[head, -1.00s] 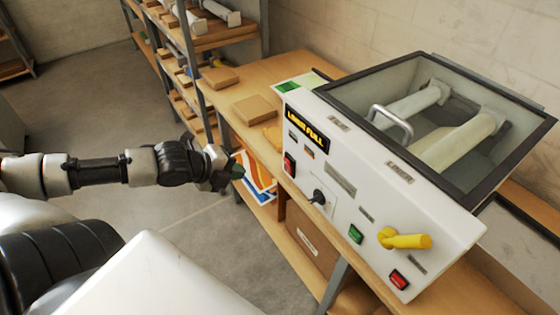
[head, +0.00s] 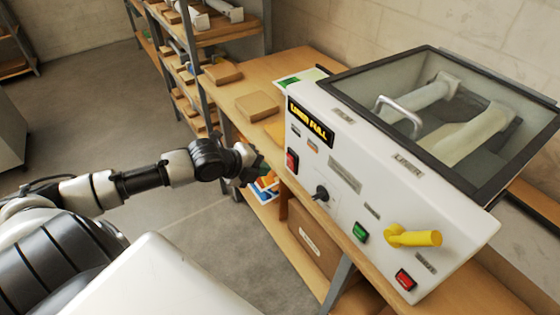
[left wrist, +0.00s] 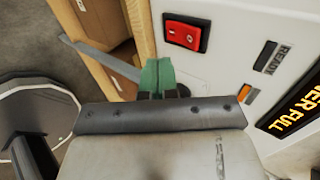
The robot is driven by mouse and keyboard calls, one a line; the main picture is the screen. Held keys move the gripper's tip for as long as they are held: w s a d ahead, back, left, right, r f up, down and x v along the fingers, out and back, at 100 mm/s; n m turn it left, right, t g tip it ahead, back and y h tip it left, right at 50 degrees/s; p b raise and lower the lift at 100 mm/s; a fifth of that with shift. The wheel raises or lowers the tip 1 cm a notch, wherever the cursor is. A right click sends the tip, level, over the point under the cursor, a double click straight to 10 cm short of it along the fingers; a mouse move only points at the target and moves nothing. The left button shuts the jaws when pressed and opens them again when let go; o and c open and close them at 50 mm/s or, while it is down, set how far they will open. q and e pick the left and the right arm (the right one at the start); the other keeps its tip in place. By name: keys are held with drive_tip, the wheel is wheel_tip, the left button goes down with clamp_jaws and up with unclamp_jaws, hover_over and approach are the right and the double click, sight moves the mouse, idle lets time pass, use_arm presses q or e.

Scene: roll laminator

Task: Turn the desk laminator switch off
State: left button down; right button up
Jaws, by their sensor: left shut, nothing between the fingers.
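The white desk laminator (head: 390,190) stands on the wooden table at the right, its sloped front panel facing me. A red rocker switch (head: 292,160) sits near the panel's left edge. It shows large in the left wrist view (left wrist: 186,33), in a black frame with a white mark. My left gripper (head: 257,168) is shut and empty, just left of this switch in the head view and apart from it. In the left wrist view its green fingertips (left wrist: 157,76) point toward the panel, below and left of the switch. My right gripper is not in view.
The panel also carries a black knob (head: 321,193), a green button (head: 360,232), a yellow handle (head: 414,236), a red button (head: 404,279) and a lit display (head: 310,121). Cardboard boxes (head: 257,106) lie on the table (head: 268,68). Shelves stand behind.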

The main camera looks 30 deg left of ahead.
sight(288, 157)
use_arm(q)
drive_tip(key=shift+w+d+f+p, duration=0.1)
drive_tip(key=shift+w+d+p, duration=0.25)
drive_tip(key=shift+w, duration=0.55)
drive_tip(key=shift+w+d+f+p, duration=0.15)
drive_tip(key=shift+w+d+p, duration=0.2)
drive_tip(key=shift+w, duration=0.5)
drive_tip(key=shift+w+d+f+p, duration=0.15)
drive_tip(key=shift+w+d, duration=0.25)
drive_tip(key=shift+w, duration=0.5)
drive_tip(key=shift+w+d+r+g+p, duration=0.1)
drive_tip(key=shift+w+r+g+p, duration=0.25)
drive_tip(key=shift+p, duration=0.25)
drive_tip(key=shift+f, duration=0.2)
drive_tip(key=shift+r+p, duration=0.7)
drive_tip(key=shift+r, duration=0.15)
